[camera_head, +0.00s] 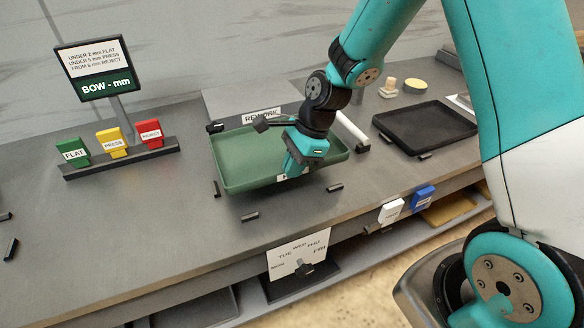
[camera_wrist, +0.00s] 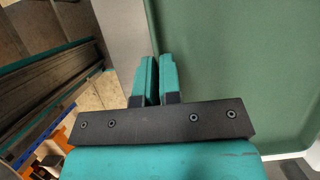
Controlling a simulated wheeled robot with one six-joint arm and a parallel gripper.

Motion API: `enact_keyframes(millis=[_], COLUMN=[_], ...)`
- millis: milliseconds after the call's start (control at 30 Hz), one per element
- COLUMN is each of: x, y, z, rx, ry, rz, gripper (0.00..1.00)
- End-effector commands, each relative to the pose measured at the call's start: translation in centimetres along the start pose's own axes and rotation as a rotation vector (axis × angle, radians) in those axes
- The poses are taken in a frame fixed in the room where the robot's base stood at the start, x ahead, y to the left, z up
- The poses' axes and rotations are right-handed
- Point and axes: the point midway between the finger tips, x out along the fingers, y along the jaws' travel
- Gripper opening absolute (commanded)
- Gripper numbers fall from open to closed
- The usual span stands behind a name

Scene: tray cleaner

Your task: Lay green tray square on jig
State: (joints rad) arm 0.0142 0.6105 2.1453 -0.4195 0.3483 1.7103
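The green tray (camera_head: 240,165) is in the middle of the bench in the head view, between small black blocks (camera_head: 250,216) that look like the jig's stops. It is a shallow tray with raised walls. A gap shows between its near edge and the front blocks. I cannot tell whether it touches the bench. My gripper (camera_head: 293,172) is at its near wall, right of the middle. In the wrist view the tray (camera_wrist: 235,70) fills the right side, and my two teal fingers (camera_wrist: 156,80) are close together astride its rim. The fingers hide the gripped part.
A black tray (camera_head: 425,128) lies to the right on the bench. A rack with green, yellow and red tags (camera_head: 115,143) and a BOW-mm sign (camera_head: 95,70) stand at the left. A REWORK label (camera_head: 262,116) is behind the green tray. The front left bench is mostly clear.

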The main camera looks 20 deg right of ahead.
Motion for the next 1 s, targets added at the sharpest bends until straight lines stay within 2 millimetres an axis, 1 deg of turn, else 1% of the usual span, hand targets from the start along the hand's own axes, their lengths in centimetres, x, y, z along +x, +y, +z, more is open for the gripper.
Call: enact_keyframes(millis=[267, 700, 1000], x=[-0.2, 4.1, 5.9], y=[0.0, 0.0, 0.0], z=[0.3, -1.4, -2.2], rx=[-0.002, -0.003, -0.003], ry=[-0.006, -0.006, -0.006], rz=[0.000, 0.000, 0.000], gripper=[0.00, 0.00, 0.00])
